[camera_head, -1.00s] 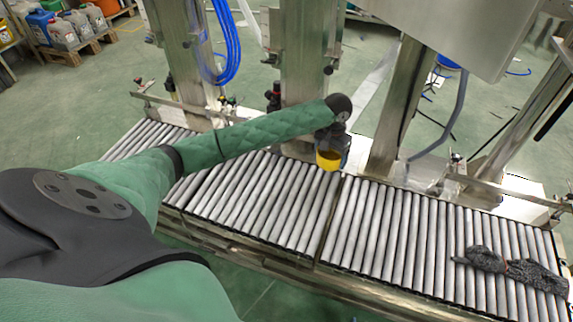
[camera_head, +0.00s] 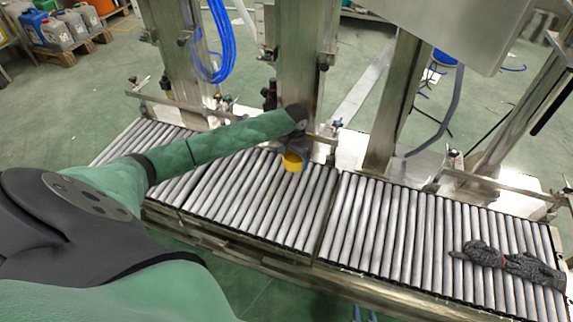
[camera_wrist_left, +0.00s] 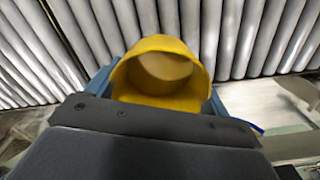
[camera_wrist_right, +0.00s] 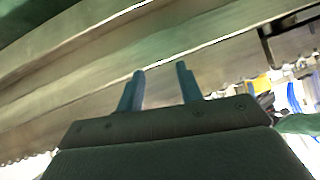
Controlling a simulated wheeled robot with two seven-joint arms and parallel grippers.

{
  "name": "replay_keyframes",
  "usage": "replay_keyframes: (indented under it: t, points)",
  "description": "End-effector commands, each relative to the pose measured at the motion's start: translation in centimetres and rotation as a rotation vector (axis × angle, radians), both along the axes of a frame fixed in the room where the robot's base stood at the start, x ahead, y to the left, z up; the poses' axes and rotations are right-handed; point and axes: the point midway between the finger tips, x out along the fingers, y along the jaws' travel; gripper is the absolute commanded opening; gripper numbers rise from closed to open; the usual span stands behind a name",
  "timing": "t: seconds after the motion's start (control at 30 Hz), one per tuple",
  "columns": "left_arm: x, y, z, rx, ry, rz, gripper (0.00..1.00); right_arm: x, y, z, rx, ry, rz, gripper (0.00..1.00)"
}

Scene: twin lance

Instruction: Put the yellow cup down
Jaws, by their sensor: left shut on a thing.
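The yellow cup (camera_head: 292,162) is over the roller conveyor (camera_head: 240,190), near its far edge by the middle steel post. My left gripper (camera_head: 295,151) is shut on it. In the left wrist view the cup (camera_wrist_left: 165,72) sits between the blue fingers with its open mouth toward the camera and rollers behind it. I cannot tell whether its base touches the rollers. My right gripper (camera_wrist_right: 160,78) is open and empty in the right wrist view, beside the conveyor's side frame. Only its fingertips (camera_head: 363,314) show at the bottom of the head view.
A dark grey glove-like item (camera_head: 505,262) lies on the rollers at the right. Steel posts (camera_head: 300,70) and a side rail (camera_head: 500,184) stand along the conveyor's far edge. Blue hoses (camera_head: 215,50) hang at the back.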

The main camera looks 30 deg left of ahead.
Motion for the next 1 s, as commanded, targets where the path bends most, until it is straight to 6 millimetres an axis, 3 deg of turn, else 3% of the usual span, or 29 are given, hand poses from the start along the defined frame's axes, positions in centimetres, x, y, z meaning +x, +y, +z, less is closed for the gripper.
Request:
replay_keyframes:
  t: [0.2, 0.4, 0.67, 1.0]
  points:
    - [0.5, 2.5, -1.5, 0.000, 0.001, 0.001, 0.57, 2.6, 0.3, 3.9, 0.026, -0.134, -0.012, 0.36]
    - [0.8, 3.8, -2.3, 0.000, 0.000, 0.001, 0.57, 4.0, 0.5, 6.4, 0.045, -0.215, -0.019, 0.36]
    - [0.9, 4.1, -3.2, 0.000, 0.000, 0.000, 0.57, 4.7, 0.5, 8.0, 0.056, -0.269, -0.024, 0.36]
    - [0.8, 4.1, -6.0, 0.000, 0.000, 0.001, 0.57, 7.0, 0.7, 14.1, 0.096, -0.458, -0.040, 0.36]
